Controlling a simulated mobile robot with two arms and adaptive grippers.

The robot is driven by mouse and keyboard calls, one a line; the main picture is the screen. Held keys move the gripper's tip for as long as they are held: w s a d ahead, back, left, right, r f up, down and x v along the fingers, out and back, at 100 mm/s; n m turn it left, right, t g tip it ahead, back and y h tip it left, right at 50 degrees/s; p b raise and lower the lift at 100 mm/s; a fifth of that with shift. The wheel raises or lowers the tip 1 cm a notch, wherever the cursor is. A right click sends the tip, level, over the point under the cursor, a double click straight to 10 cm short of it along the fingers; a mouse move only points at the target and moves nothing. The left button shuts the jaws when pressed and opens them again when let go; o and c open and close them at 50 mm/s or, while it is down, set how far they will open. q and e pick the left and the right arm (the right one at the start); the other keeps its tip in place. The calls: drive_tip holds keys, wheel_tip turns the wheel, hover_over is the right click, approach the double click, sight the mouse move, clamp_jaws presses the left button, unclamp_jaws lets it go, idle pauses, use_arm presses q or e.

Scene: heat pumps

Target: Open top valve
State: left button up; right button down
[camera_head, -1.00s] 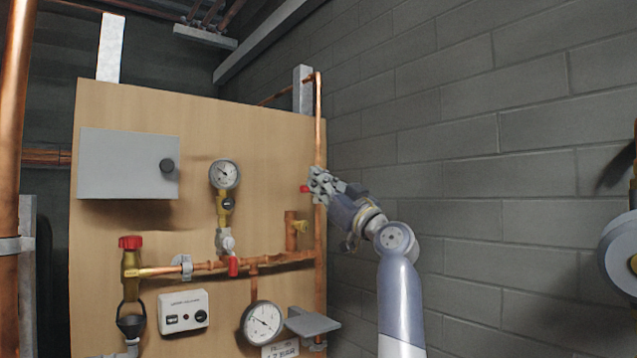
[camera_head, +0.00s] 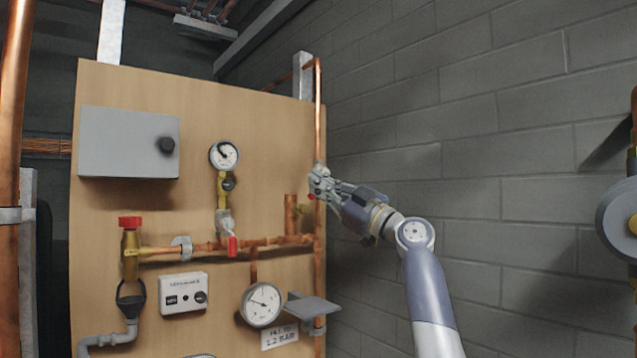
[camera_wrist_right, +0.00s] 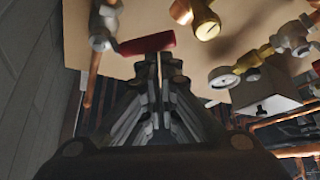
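The top valve sits on the vertical copper pipe at the panel's right edge. Its red handle (camera_head: 312,197) shows just left of and below my right fingertips in the head view. In the right wrist view the red handle (camera_wrist_right: 145,43) lies crosswise just beyond the fingertips, beside the metal valve body (camera_wrist_right: 103,28). My right gripper (camera_head: 322,182) reaches the valve from the right. Its fingers (camera_wrist_right: 156,62) are drawn together with only a thin gap. Whether they touch or pinch the handle is unclear. My left gripper is not in view.
The wooden panel also bears a grey box (camera_head: 130,142), an upper gauge (camera_head: 224,155), a lower gauge (camera_head: 262,304), a red-capped valve (camera_head: 130,222) and a small red lever (camera_head: 233,245). A grey shelf (camera_head: 312,307) juts out below. A block wall (camera_head: 470,130) stands close on the right.

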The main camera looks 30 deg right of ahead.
drive_tip(key=shift+w+d+f+b, duration=0.15)
drive_tip(key=shift+d+f+b, duration=0.1)
drive_tip(key=shift+d+f, duration=0.5)
drive_tip(key=shift+w+d+f+b, duration=0.15)
drive_tip(key=shift+d+f+b, duration=0.1)
drive_tip(key=shift+d+f, duration=0.45)
drive_tip(key=shift+d, duration=0.1)
